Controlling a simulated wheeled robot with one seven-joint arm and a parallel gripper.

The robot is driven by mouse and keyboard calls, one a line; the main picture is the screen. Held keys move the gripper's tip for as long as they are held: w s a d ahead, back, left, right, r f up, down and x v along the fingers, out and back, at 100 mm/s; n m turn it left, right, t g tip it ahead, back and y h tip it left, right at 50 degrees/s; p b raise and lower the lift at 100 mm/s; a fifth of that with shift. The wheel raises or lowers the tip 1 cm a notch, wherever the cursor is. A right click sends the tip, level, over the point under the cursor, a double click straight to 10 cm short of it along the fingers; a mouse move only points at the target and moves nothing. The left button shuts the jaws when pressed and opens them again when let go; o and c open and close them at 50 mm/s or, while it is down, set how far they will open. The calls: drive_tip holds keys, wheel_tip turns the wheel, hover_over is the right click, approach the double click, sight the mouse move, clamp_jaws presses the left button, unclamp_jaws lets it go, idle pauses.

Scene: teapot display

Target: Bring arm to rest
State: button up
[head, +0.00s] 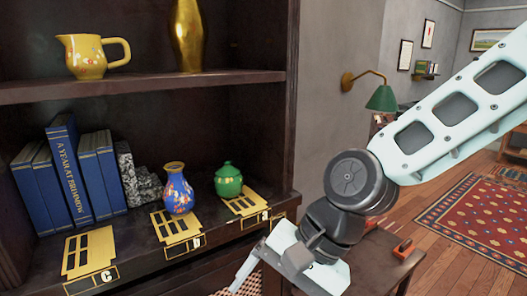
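My arm reaches in from the right side of the head view, with pale links and a dark wrist. My gripper (250,282) hangs at the lower middle, in front of the shelf's front edge. One pale finger shows pointing down and left; the rest of the gripper is cut off by the bottom edge. I cannot see whether it is open or shut, or whether anything is between the fingers.
On the dark shelf (130,246) stand a blue vase (178,192), a green lidded pot (228,181), blue books (70,180) and gold label plates. A yellow pitcher (88,56) and a gold vase (188,35) stand above. Open floor (440,262) lies right.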

drive_tip(key=s+d+f+n+h+b, duration=0.1)
drive_tip(key=s+d+f+n+h, duration=0.1)
drive_tip(key=d+n, duration=0.4)
drive_tip(key=s+d+f+n+t+h+b, duration=0.1)
drive_tip(key=s+d+f+n+h+b, duration=0.1)
drive_tip(key=s+d+n, duration=0.3)
drive_tip(key=shift+s+d+f+n+t+h, duration=0.35)
drive_tip(key=shift+d+n+h, duration=0.35)
drive_tip(key=shift+d+h, duration=0.25)
